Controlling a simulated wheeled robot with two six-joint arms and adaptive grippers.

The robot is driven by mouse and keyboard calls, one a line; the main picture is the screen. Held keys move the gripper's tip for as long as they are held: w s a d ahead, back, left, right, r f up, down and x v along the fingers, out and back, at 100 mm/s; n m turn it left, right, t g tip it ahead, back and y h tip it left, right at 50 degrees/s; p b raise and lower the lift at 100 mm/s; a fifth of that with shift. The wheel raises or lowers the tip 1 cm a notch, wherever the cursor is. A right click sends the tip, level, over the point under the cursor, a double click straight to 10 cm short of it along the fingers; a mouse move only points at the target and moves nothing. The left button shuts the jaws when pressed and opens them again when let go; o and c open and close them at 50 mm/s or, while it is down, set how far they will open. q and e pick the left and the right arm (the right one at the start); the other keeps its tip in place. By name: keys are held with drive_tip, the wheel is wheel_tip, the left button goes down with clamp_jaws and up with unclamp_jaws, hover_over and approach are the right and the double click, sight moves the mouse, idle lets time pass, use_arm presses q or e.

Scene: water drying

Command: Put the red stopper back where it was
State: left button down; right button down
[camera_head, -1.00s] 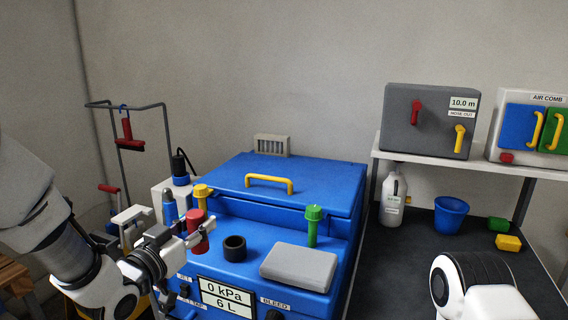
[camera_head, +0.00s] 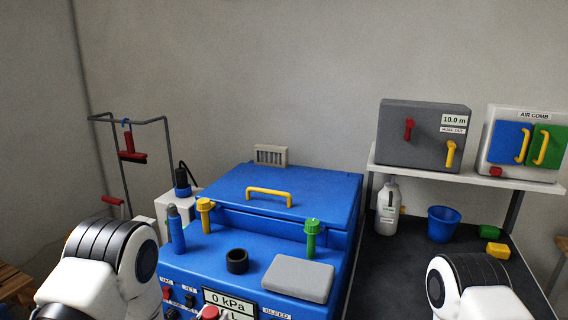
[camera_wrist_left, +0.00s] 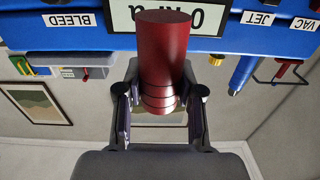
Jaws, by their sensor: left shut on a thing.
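The red stopper (camera_wrist_left: 163,48) is a plain red cylinder held between the fingers of my left gripper (camera_wrist_left: 160,94) in the left wrist view. In the head view only the stopper's top (camera_head: 209,313) shows at the bottom edge, in front of the display; the gripper itself is out of frame there. An open black collar (camera_head: 237,261) stands on the blue machine's (camera_head: 215,246) front top surface, apart from the stopper. My right gripper is not in view; only its arm shows at the bottom right.
A grey box (camera_head: 299,279) lies right of the collar. A green-capped post (camera_head: 312,238), a yellow-capped post (camera_head: 206,215) and a blue nozzle (camera_head: 176,231) rise around it. The 0 kPa display (camera_head: 229,299) is on the machine's front. A blue bucket (camera_head: 443,224) stands on the right.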

use_arm(q)
drive_tip(key=f+y, duration=0.1)
drive_tip(key=s+f+n+p, duration=0.1)
drive_tip(key=a+f+y+p, duration=0.1)
drive_tip(key=f, duration=0.1)
drive_tip(key=shift+s+n+t+y, duration=0.3)
drive_tip(key=shift+s+n+t, duration=0.05)
drive_tip(key=shift+n+t, duration=0.05)
wheel_tip(320, 180, up, 6)
drive_tip(key=s+a+n+y, duration=0.2)
drive_tip(key=y, duration=0.1)
drive_tip(key=shift+s+a+r, duration=0.2)
drive_tip(key=shift+s+a, duration=0.1)
drive_tip(key=shift+s, duration=0.05)
